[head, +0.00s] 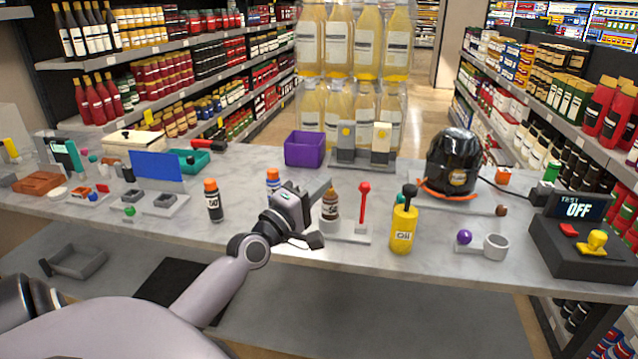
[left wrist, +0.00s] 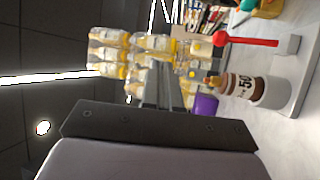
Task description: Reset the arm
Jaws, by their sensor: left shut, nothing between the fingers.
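My left arm reaches in from the left over the counter, and its gripper (head: 321,191) is shut and empty. The shut fingers (left wrist: 166,80) also show in the left wrist view, with nothing between them. The gripper is just left of a brown bottle marked 50 (head: 330,207) on a pale stand. A red-handled lever (head: 364,208) stands upright right of that bottle. Both show at the right of the left wrist view, as the bottle (left wrist: 243,86) and the lever (left wrist: 245,42). The black domed pump (head: 455,155) sits farther right. My right gripper is not in view.
A yellow oil bottle (head: 403,228) and a control box (head: 585,240) reading OFF stand right. A dark bottle (head: 212,203) stands left of the gripper. A purple bin (head: 304,150) stands behind. The marble counter (head: 340,262) is bare along its front edge.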

